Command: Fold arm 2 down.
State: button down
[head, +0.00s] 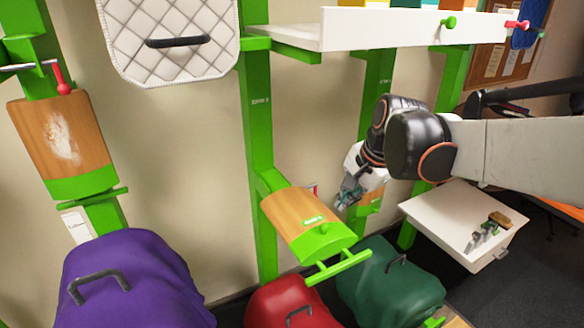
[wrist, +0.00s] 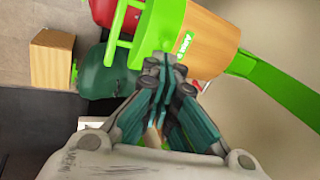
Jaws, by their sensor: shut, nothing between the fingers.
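Arm 2 (head: 297,212) is a wooden block with a green end and a small label. It juts out from the middle green post, tilted slightly downward, with a green bar (head: 338,266) under its outer end. It also shows at the top of the wrist view (wrist: 212,38), label facing the camera. My gripper (head: 346,197) is to the right of arm 2 in the head view. In the wrist view the closed fingertips (wrist: 168,68) overlap the edge of its green end. I cannot tell whether they touch it. The fingers are shut and empty.
A red saddle (head: 285,305) and a green saddle (head: 388,285) sit below arm 2, a purple one (head: 130,275) at left. Another wooden arm (head: 62,145) stands against the left post. A white shelf (head: 390,30) is above, a white side table (head: 440,215) at right.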

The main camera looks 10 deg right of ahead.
jog(key=w+d+r, duration=0.1)
jog(key=w, duration=0.1)
jog(key=m+p, duration=0.1)
jog(key=m, duration=0.1)
send_over(332, 235)
notch_tip(332, 235, down, 12)
jog(key=shift+f, duration=0.3)
jog(key=shift+f, duration=0.1)
